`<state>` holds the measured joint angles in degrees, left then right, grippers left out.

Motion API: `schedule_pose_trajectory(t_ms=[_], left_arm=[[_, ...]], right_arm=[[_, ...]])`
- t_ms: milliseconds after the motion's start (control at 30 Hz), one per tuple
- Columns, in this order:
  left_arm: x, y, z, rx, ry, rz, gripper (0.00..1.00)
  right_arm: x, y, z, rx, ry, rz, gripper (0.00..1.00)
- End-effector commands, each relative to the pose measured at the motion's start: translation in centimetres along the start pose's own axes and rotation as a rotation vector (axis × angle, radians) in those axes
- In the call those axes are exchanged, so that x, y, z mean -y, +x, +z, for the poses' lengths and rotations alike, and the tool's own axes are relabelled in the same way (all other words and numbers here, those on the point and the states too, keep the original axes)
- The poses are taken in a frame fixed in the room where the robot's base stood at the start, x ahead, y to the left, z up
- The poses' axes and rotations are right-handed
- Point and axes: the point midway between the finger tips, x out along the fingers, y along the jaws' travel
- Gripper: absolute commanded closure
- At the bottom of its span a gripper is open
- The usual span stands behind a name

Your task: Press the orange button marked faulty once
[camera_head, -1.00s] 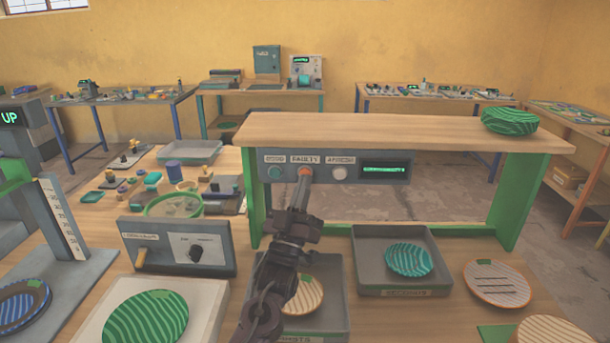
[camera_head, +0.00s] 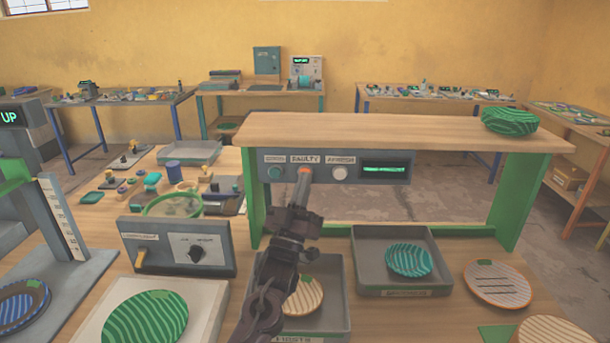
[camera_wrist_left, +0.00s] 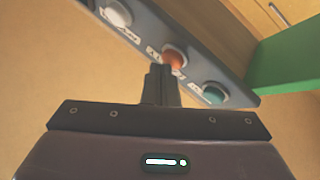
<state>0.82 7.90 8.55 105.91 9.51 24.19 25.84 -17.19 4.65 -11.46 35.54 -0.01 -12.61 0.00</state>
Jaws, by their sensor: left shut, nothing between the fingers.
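The orange button (camera_head: 305,170) is the middle one on the grey control panel (camera_head: 320,182), under a label reading FAULTY. It also shows in the left wrist view (camera_wrist_left: 174,60). My left gripper (camera_head: 302,182) is shut and empty, its tips right at the orange button from the front. In the left wrist view the closed fingertips (camera_wrist_left: 160,70) overlap the button's lower left edge. I cannot tell whether they touch it or whether it is pushed in. The green button (camera_head: 274,172) and the white button (camera_head: 339,173) flank it. My right gripper is not in view.
The panel hangs under a wooden shelf (camera_head: 400,128) on green legs, with a green display (camera_head: 384,168) at its right. Below stand grey trays (camera_head: 440,285) with plates. A grey box with a knob (camera_head: 196,254) stands left of my arm.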

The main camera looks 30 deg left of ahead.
Motion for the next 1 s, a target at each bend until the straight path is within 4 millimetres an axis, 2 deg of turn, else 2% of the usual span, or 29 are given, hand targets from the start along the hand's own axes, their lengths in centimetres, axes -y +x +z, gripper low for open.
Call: schedule_pose_trajectory(t_ms=[500, 1000], left_arm=[[0.1, 0.1, 0.1, 0.001, 0.0, -0.001, 1.0], [-0.7, -1.0, -0.7, 0.0, 0.001, -0.001, 1.0]], right_arm=[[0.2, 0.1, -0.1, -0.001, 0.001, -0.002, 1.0], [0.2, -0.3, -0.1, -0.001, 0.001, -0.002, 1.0]])
